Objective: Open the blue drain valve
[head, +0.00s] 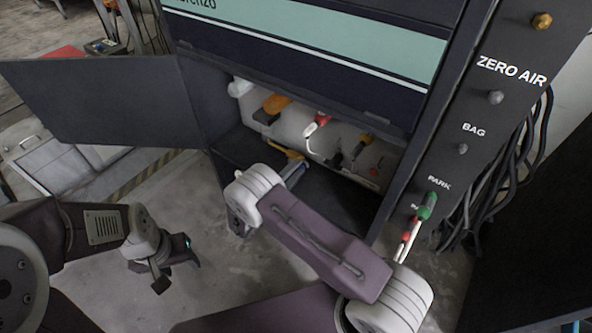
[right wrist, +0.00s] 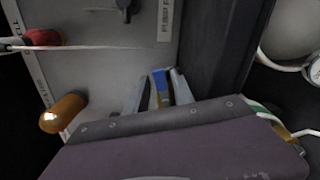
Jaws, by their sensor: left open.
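A narrow blue piece (right wrist: 158,76) with a yellow part below it, which looks like the blue drain valve's handle, shows between the fingers of my right gripper (right wrist: 159,92) in the right wrist view. Whether the fingers touch it is unclear. In the head view my right gripper (head: 294,172) reaches into the low opening of the cabinet, largely hidden by my wrist. A yellow piece (head: 288,153) shows just beyond it. My left gripper (head: 176,277) is open and empty over the floor at lower left, well apart from the cabinet.
The cabinet door (head: 100,100) stands open to the left. Inside are an orange knob (head: 277,103) and a red-handled fitting with a white hose (head: 318,122). A side panel (head: 415,150) with connectors stands right of my right arm; cables (head: 500,190) hang beyond it.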

